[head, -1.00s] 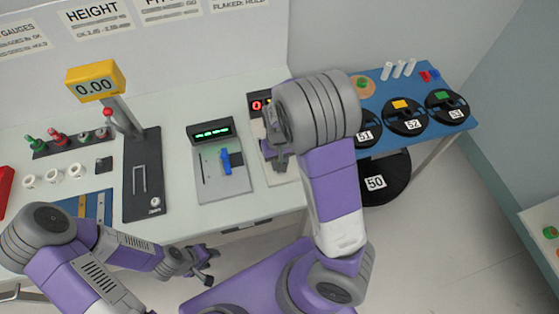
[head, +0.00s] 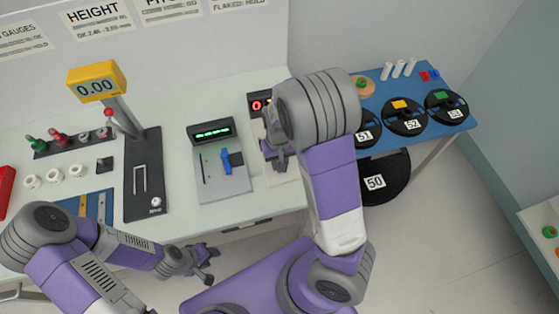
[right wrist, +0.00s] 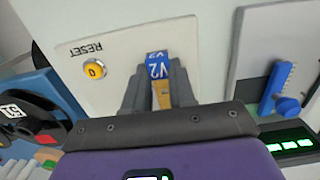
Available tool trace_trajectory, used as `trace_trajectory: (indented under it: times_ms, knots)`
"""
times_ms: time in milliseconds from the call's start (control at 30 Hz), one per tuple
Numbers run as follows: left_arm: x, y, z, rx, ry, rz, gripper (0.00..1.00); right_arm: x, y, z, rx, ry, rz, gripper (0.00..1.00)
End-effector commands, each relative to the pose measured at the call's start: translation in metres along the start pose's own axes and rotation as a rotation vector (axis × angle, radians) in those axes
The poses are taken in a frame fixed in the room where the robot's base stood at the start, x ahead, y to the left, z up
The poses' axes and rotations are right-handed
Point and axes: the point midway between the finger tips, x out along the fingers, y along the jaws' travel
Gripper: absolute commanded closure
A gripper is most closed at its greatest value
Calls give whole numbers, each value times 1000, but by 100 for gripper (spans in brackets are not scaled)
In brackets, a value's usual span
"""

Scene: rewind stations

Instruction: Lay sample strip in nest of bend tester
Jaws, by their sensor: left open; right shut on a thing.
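My right gripper (head: 274,156) is over the cream device (head: 290,172) with a red display, which looks like the bend tester. In the right wrist view the right gripper (right wrist: 160,88) is shut on the sample strip (right wrist: 159,68), a narrow brass-coloured piece with a blue end marked V2. The strip lies over the cream panel (right wrist: 115,62), near a yellow RESET button (right wrist: 95,70). I cannot tell whether it touches the panel, and no nest is clearly visible. My left gripper (head: 209,266) is open and empty, in front of the bench.
A grey device (head: 212,187) with a green display and blue lever stands left of the cream one. Further left are a height gauge (head: 143,195) and a blue tray (head: 105,207) with brass strips. A blue table (head: 433,70) with black reels stands at right.

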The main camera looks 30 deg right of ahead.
Motion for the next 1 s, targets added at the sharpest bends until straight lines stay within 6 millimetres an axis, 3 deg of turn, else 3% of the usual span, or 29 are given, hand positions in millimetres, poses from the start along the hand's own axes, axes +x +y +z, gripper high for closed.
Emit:
trace_trajectory:
  times_ms: [867, 900, 1000]
  knots:
    - [13, -5, -1, 0, 0, 0, 57, 19, 0, -1, 0, 0, 0, 100]
    - [12, -5, 0, 0, 0, 0, 57, 18, 0, -1, 0, 0, 0, 69]
    - [12, -4, 0, 0, 0, 0, 57, 18, 0, -1, 0, 0, 0, 54]
